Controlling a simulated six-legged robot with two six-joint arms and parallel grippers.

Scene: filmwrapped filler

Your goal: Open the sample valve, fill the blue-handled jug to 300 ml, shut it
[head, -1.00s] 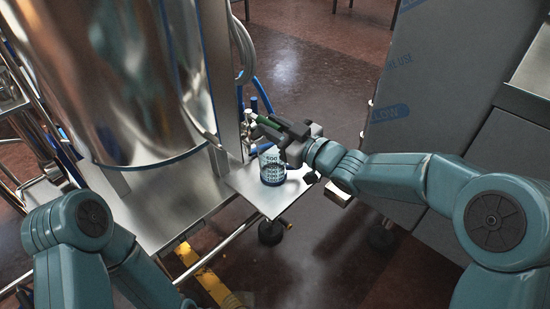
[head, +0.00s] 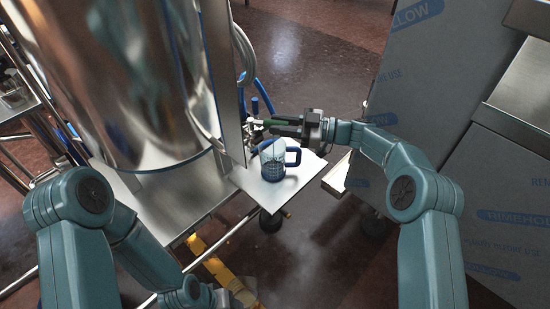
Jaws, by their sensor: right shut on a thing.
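The sample valve (head: 251,127) is on the tank's side, above and left of the jug.
The large shiny tank (head: 120,80) fills the upper left. A grey hose (head: 245,55) and blue tubing (head: 262,97) hang behind the valve. A film-wrapped steel cabinet (head: 425,100) stands on the right. Open floor (head: 310,60) lies behind the shelf.

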